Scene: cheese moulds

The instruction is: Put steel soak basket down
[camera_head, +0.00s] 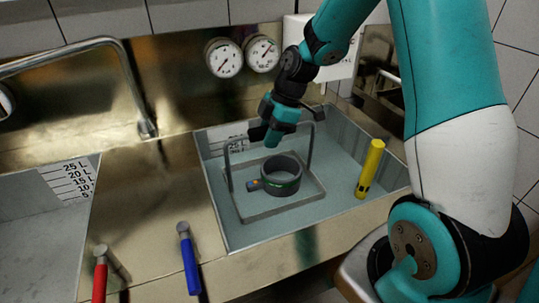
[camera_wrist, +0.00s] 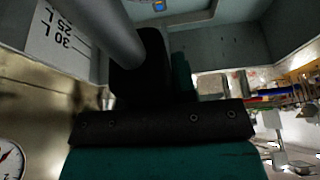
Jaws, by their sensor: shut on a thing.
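The steel soak basket (camera_head: 254,211) is a grey, shallow frame with a tall arched handle. It is inside the right-hand basin, level as far as I can see; I cannot tell whether it touches the bottom. A dark grey round mould (camera_head: 282,177) with a green band sits in it, with a small blue and orange piece at its left side. My gripper (camera_head: 266,136) is above the mould, shut on the top bar of the handle. In the wrist view, the grey handle bar (camera_wrist: 98,30) runs into the black fingers (camera_wrist: 140,75), which hide the grip.
The basin (camera_head: 238,240) has walls around the basket. A yellow cylinder (camera_head: 370,168) stands in it at the right. Red (camera_head: 100,275) and blue (camera_head: 188,260) levers are at the front left. A tap (camera_head: 130,85) and gauges (camera_head: 243,56) are behind.

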